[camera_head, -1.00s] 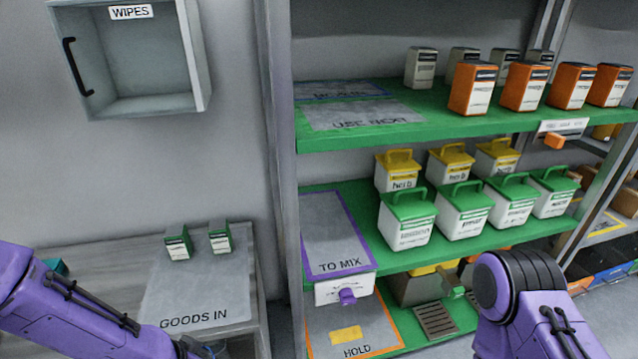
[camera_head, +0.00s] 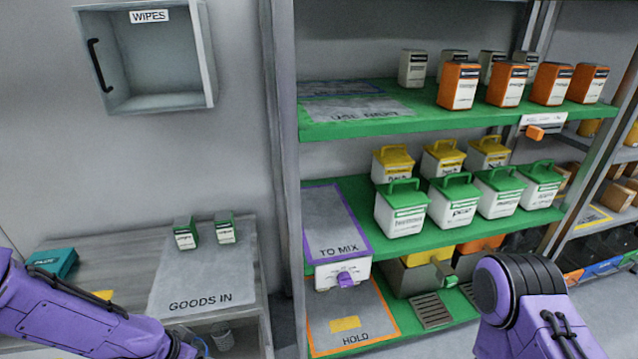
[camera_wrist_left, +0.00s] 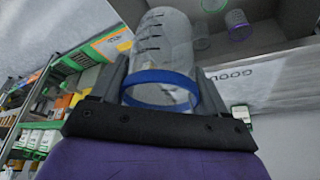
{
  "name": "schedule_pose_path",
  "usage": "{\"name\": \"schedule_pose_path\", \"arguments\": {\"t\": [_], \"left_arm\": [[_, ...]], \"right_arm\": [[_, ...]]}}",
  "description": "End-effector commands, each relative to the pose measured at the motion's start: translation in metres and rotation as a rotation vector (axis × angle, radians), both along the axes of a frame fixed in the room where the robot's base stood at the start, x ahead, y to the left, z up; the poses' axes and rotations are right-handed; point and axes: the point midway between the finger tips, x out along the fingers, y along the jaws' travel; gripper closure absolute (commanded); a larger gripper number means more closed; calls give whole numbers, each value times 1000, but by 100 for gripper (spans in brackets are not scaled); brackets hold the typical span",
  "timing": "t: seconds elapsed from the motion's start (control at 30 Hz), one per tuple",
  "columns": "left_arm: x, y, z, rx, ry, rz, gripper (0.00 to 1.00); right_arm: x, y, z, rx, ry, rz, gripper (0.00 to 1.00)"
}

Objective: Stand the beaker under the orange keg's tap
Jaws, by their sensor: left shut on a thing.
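The clear beaker (camera_wrist_left: 165,50) with dark marks and a blue band is in my left gripper (camera_wrist_left: 162,85) in the left wrist view. The fingers are shut on its two sides. In the head view my left arm reaches to the bottom edge, and its gripper is out of sight. The orange keg (camera_head: 484,242) is on the lower shelf, beside a yellow keg and partly behind my right arm. Its tap cannot be made out. A green tap (camera_head: 450,281) shows in front of the yellow keg. My right gripper is not in view.
Slotted grates (camera_head: 431,311) lie before the kegs, beside the HOLD mat (camera_head: 375,328). White tubs with green lids (camera_head: 402,208) crowd the shelf above. The GOODS IN bench (camera_head: 205,285) is at left. Other clear beakers (camera_wrist_left: 238,24) stand below it.

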Motion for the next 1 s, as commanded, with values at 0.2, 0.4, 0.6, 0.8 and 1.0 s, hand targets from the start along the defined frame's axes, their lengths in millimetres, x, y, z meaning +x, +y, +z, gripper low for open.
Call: {"name": "schedule_pose_path", "arguments": {"t": [0.2, 0.4, 0.6, 0.8, 1.0], "left_arm": [[15, 1, 6, 0, -3, 76, 56], [27, -5, 15, -9, -2, 179, 56], [36, -32, 31, -1, -4, 319, 56], [47, -67, 58, -1, -3, 416, 56], [52, -71, 66, 0, -1, 407, 56]], "right_arm": [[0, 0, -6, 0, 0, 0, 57], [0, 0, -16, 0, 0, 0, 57], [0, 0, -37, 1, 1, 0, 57], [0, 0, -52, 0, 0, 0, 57], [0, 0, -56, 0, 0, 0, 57]]}}
